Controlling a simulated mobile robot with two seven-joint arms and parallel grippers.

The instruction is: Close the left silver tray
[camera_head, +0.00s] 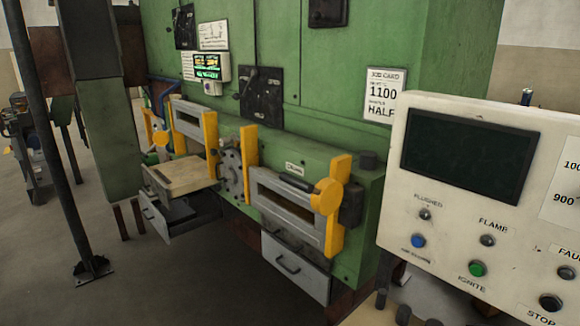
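The left silver tray (155,221) is a grey metal drawer with a handle, low on the green furnace. It sticks out from the furnace, and part of its dark inside shows behind the front. A beige flap (180,176) juts out flat just above it and hides some of the tray. The right silver tray (297,270) has a similar handled front below the right furnace door (285,198). Its front looks closer to the furnace body, but I cannot tell if it is fully shut. Neither of my grippers can be made out in this view.
A beige control panel (470,140) with a dark screen and buttons fills the right foreground. A dark pole (55,160) stands on the floor at the left. Yellow brackets (211,145) project from the furnace front. The grey floor (190,285) before the left tray looks clear.

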